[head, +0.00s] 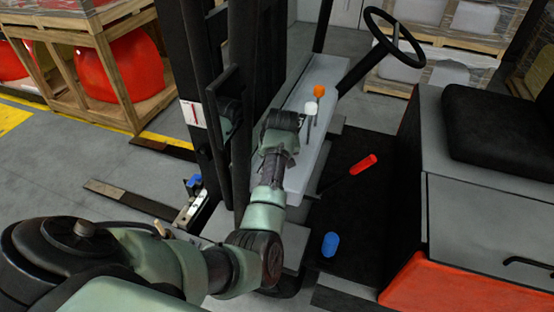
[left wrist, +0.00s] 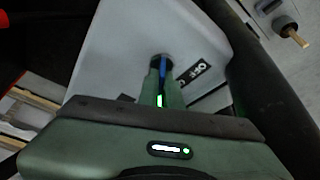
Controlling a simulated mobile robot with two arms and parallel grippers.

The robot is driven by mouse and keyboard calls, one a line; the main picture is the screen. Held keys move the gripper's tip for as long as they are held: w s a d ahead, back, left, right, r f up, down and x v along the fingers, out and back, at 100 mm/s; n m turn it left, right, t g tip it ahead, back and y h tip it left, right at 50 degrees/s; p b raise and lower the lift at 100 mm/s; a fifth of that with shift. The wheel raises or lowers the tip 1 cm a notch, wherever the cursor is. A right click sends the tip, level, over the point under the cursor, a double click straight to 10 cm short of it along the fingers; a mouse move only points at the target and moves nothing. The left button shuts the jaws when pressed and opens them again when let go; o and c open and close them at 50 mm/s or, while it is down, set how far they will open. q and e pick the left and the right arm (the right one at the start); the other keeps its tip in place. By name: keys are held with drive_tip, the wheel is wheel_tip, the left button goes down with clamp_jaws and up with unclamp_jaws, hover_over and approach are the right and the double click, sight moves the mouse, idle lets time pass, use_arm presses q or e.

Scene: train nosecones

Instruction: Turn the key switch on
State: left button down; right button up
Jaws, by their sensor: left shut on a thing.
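The key switch (left wrist: 155,58) shows in the left wrist view as a dark round socket on a light grey panel (left wrist: 130,35), with a blue key (left wrist: 163,66) in it. A small black label with white lettering (left wrist: 193,70) sits to its right. My left gripper (left wrist: 161,72) is shut on the blue key, one green finger on each side. In the head view my left gripper (head: 282,122) is at the forklift's grey console (head: 322,72); the arm hides the key switch there. My right gripper is in neither view.
A steering wheel (head: 394,38), an orange-topped lever (head: 319,91) and a white-topped lever (head: 311,108) stand near the left hand. A red handle (head: 363,164) and a blue knob (head: 330,245) are lower. The dark mast (head: 188,60) rises left of the arm.

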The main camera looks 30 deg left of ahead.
use_arm(q)
drive_tip(key=shift+m+h, duration=0.4)
drive_tip(key=shift+m, duration=0.9)
drive_tip(key=shift+t, duration=0.3)
drive_tip(key=c, duration=1.6)
unclamp_jaws()
